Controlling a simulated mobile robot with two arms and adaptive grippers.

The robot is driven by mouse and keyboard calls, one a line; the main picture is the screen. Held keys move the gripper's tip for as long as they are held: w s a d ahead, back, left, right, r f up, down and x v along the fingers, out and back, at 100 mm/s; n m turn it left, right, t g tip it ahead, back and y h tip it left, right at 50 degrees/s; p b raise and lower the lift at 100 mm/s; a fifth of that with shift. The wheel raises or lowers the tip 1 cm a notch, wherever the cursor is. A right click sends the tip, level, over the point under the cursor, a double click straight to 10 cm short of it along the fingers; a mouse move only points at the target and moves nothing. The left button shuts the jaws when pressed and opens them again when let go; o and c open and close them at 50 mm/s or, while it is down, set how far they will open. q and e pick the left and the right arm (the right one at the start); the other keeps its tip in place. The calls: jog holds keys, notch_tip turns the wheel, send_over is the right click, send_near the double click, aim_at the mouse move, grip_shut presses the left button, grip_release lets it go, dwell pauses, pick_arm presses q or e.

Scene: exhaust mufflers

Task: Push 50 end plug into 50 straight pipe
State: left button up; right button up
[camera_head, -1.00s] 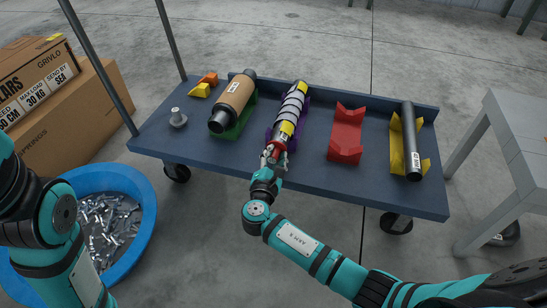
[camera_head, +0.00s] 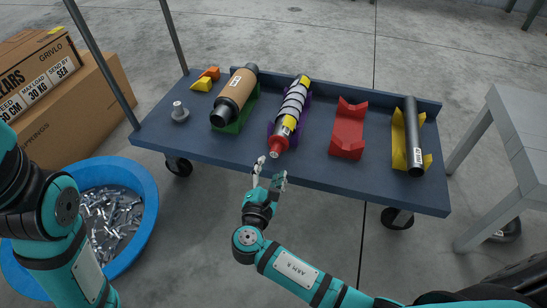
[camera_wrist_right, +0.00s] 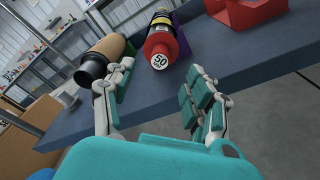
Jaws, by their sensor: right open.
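The red end plug (camera_head: 279,144), marked 50 in the wrist view (camera_wrist_right: 158,46), sits at the near end of a pipe (camera_head: 293,102) with yellow and silver-black bands, in line with it. The pipe lies in a purple cradle (camera_head: 271,129). How deep the plug sits inside the pipe is hidden. My right gripper (camera_head: 270,172) is open and empty, just in front of the plug and apart from it. In the wrist view the plug shows beyond and between its spread fingers (camera_wrist_right: 160,72). My left arm shows at the left, but its gripper is out of view.
A brown-wrapped muffler (camera_head: 235,94) lies in a green cradle on the left. A red cradle (camera_head: 348,130) stands empty on the right, beside a dark pipe (camera_head: 412,130) in a yellow cradle. A grey plug (camera_head: 179,112) and blue bin (camera_head: 147,185) are at left.

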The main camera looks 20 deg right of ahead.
jog(key=shift+v, duration=1.7)
